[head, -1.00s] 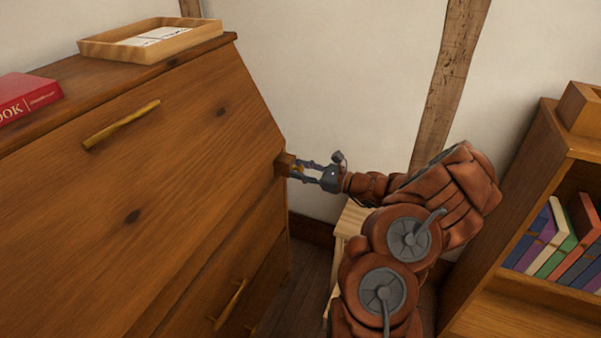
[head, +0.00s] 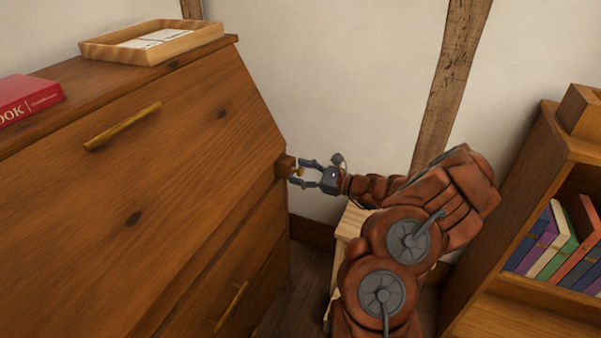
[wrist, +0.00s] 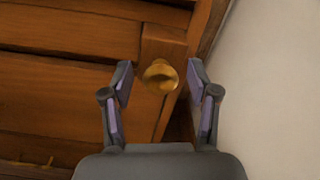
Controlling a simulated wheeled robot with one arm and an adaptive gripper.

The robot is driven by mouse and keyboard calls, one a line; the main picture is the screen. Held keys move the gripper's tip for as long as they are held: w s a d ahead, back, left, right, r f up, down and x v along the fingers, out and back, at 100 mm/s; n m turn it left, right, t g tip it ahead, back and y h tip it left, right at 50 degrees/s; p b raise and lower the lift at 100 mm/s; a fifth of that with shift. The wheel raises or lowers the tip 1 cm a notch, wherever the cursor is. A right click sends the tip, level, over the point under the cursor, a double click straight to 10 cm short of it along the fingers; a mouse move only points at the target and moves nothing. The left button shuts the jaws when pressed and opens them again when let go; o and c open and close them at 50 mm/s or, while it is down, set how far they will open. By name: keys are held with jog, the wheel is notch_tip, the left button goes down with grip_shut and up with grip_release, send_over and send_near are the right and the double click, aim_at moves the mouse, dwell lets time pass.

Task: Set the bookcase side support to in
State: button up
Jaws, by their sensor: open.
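The side support is a short wooden block (head: 284,166) with a brass knob (wrist: 160,77) on its end. It is at the right front edge of the large wooden bureau (head: 150,190), and its end sticks out a little in the head view. My gripper (head: 297,173) is open at the knob. In the wrist view the knob appears between the two spread fingertips (wrist: 160,72), with a gap on each side. I cannot tell how deep the knob sits between the fingers.
A red book (head: 28,98) and a wooden tray (head: 150,42) lie on the bureau top. A bookcase with several books (head: 545,240) stands at the right. A pale wooden piece of furniture (head: 350,222) is partly hidden behind my arm. A white wall (head: 330,80) is close behind.

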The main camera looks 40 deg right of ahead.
jog(key=v, duration=1.1)
jog(key=shift+s+d, duration=0.2)
jog(key=shift+s, duration=0.2)
jog(key=shift+a+r, duration=0.2)
jog(key=shift+r, duration=0.05)
jog(key=c, duration=0.3)
jog(key=r+g+p, duration=0.1)
jog(key=a+r+g+p, duration=0.1)
jog(key=g+p, duration=0.1)
jog(key=s+a+r+g+p, duration=0.1)
jog(key=g, duration=0.1)
jog(key=shift+a+r+m+h+p, duration=0.1)
jog(key=shift+r+m+h+p, duration=0.2)
jog(key=shift+r+h+p, duration=0.1)
jog(key=c, duration=0.7)
jog(key=d+r+m+g+h+p, duration=0.1)
jog(key=r+h, duration=0.1)
jog(key=s+d+r+m+g+h+p, duration=0.1)
jog(key=d+r, duration=0.1)
jog(key=shift+d+r+g+h+p, duration=0.15)
jog(key=shift+d+g+h+p, duration=0.15)
jog(key=shift+h+p, duration=0.1)
grip_shut()
jog(key=w+a+r+x, duration=0.1)
jog(key=r+x, duration=0.1)
jog(key=x, duration=1.1)
jog(key=shift+w, duration=0.25)
